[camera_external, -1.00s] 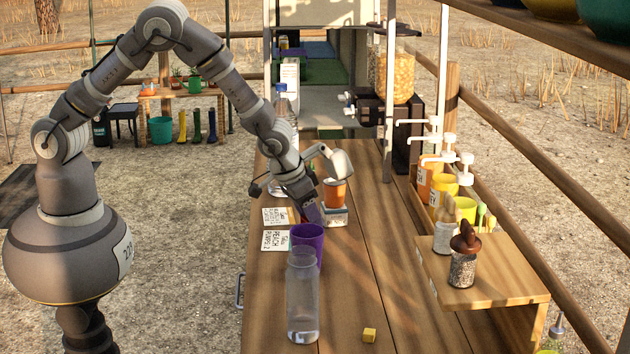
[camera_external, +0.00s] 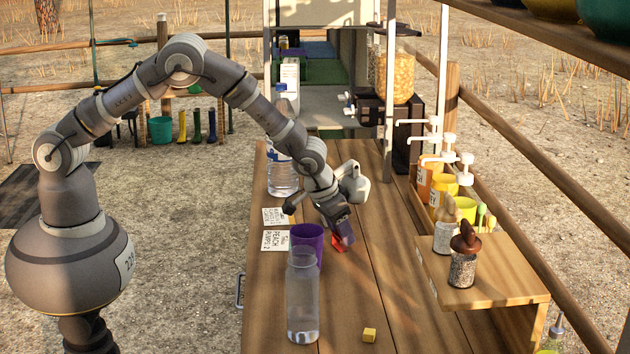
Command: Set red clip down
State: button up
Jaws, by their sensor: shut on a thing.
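The red clip (camera_external: 338,244) shows as a small red patch at the tip of my gripper (camera_external: 343,237), just right of the purple cup. My gripper points down and is shut on the clip, low over the wooden tabletop (camera_external: 375,285). I cannot tell whether the clip touches the wood. Most of the clip is hidden by the fingers.
The purple cup (camera_external: 308,236) stands close on the left, with a clear tall bottle (camera_external: 303,300) in front of it. Two paper cards (camera_external: 275,240) lie left of the cup.

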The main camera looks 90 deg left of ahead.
jog(key=o, duration=1)
jog(key=shift+r+p, duration=0.3)
jog(key=s+r+m+t+h+p, duration=0.1)
jog(key=s+r+t, duration=0.2)
jog(key=r, duration=2.1)
jog(key=s+r+m+t+p, duration=0.1)
jog(key=s+r+t+p, duration=0.2)
jog(key=r, duration=2)
jog(key=s+r+m+t, duration=0.1)
jog(key=s+r+t, duration=0.1)
jog(key=s+r, duration=0.6)
jog(key=s+r+m+t+b, duration=0.1)
jog(key=s+r+t, duration=0.2)
jog(key=s+r, duration=0.5)
notch_tip(320, 180, up, 8)
jog(key=shift+s+d+f+m+h, duration=0.1)
jog(key=shift+s+d+m+h, duration=0.2)
jog(key=shift+s+d+h, duration=0.1)
